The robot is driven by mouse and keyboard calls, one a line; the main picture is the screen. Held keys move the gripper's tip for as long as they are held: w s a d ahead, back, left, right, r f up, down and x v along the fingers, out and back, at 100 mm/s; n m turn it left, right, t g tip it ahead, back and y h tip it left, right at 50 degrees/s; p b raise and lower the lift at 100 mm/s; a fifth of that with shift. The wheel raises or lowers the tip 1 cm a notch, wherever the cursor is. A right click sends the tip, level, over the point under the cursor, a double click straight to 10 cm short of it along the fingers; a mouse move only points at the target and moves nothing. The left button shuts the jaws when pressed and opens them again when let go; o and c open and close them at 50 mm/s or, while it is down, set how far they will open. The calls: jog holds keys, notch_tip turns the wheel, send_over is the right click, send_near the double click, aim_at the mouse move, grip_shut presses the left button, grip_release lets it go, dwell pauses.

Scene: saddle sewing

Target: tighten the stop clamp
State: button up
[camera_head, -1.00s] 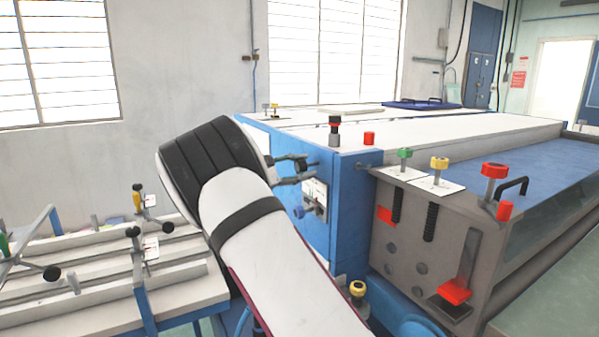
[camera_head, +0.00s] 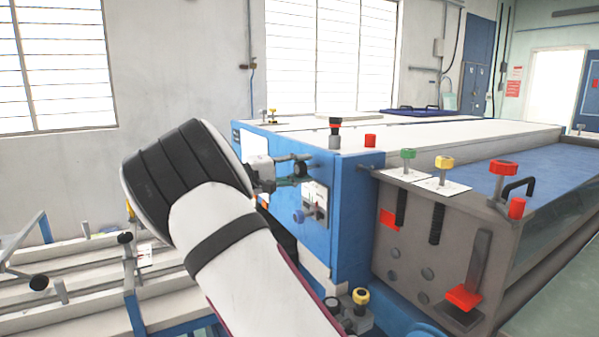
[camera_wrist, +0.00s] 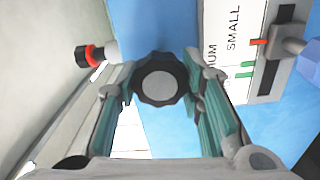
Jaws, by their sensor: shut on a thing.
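A round black knob (camera_wrist: 160,79) with a grey face stands out from the blue panel, between the fingertips of my gripper (camera_wrist: 160,70) in the wrist view. My gripper is shut on it, one finger on each side. In the head view my gripper (camera_head: 303,170) reaches the blue side panel from the left, and the knob cannot be made out clearly there. I cannot tell from any label that this knob is the stop clamp. Beside it is a white scale plate (camera_wrist: 223,35) marked SMALL, with a slot and a blue-grey knob (camera_wrist: 306,58).
The blue machine cabinet (camera_head: 350,215) fills the middle. A red-banded black knob (camera_head: 335,125) stands on its top corner. Green (camera_head: 408,155), yellow (camera_head: 444,163) and red (camera_head: 503,168) knobs stand at right. White rails (camera_head: 70,290) lie at left.

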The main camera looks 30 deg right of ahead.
jog(key=shift+f+m, duration=0.1)
jog(key=shift+m, duration=0.4)
jog(key=o, duration=1.2)
jog(key=a, duration=1.2)
